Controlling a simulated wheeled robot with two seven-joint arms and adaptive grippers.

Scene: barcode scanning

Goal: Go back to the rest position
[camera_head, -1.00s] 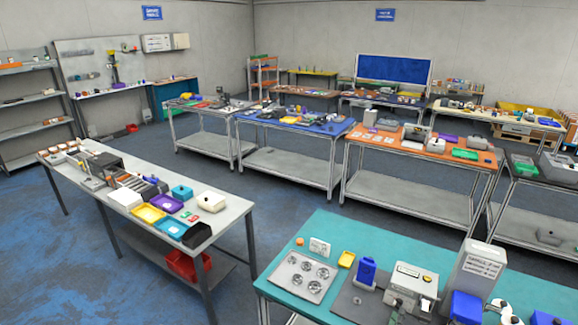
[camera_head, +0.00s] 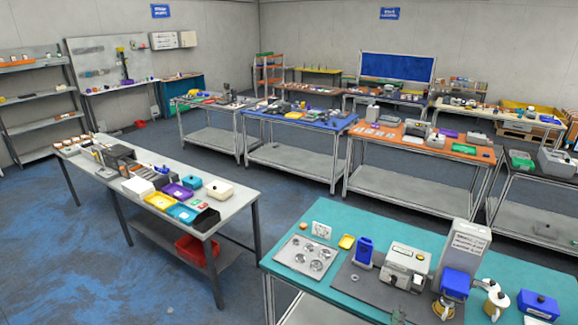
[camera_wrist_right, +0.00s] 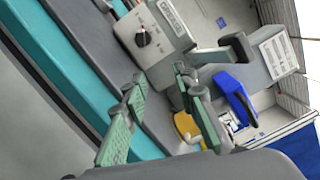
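My right gripper (camera_wrist_right: 160,76) shows in the wrist view with its two green-grey fingers spread apart and nothing between them. It is in front of a light grey machine with a black knob (camera_wrist_right: 143,38). A blue part (camera_wrist_right: 236,95) and a yellow round part (camera_wrist_right: 187,126) are beyond its right finger. In the head view only a small piece, apparently of this gripper (camera_head: 398,316), shows at the bottom edge, by the front of the teal bench (camera_head: 340,301). My left gripper is in neither view.
The teal bench carries a grey machine (camera_head: 405,262), a blue upright device (camera_head: 365,250), a tall grey unit (camera_head: 466,246), a plate with round recesses (camera_head: 306,257) and a blue box (camera_head: 538,304). A grey table (camera_head: 235,207) stands left. Blue floor (camera_head: 90,270) is open.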

